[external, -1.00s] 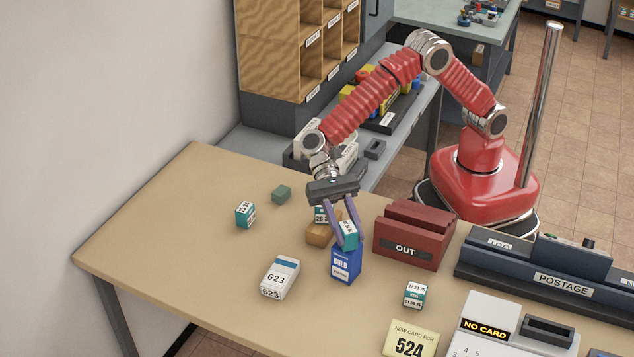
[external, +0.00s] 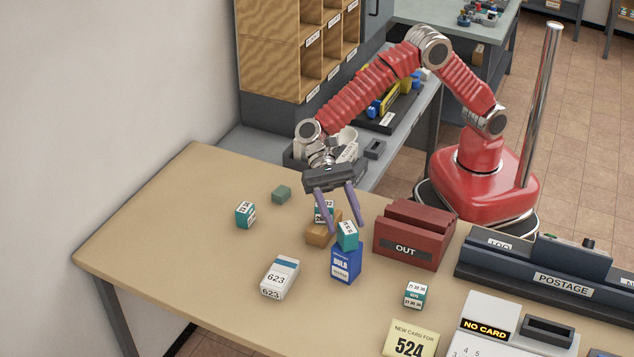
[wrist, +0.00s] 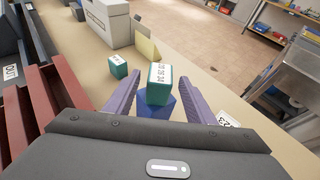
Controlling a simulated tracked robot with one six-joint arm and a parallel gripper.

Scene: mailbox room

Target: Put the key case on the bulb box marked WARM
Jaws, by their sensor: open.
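A teal and white key case (external: 347,236) rests on top of the blue bulb box (external: 346,266) on the table. The word BULB shows on the box; the rest of its label is too small to read. My gripper (external: 346,213) is open just above the key case, its purple fingers spread apart. In the wrist view the key case (wrist: 159,84) sits between the open fingers, clear of both, with the blue box (wrist: 155,108) under it.
Other teal cases lie at the left (external: 245,215) and front right (external: 415,295). A brown block (external: 320,233) with a teal case on it stands close behind the bulb box. A red OUT tray (external: 408,238) is at right, a white 623 box (external: 280,278) at front left.

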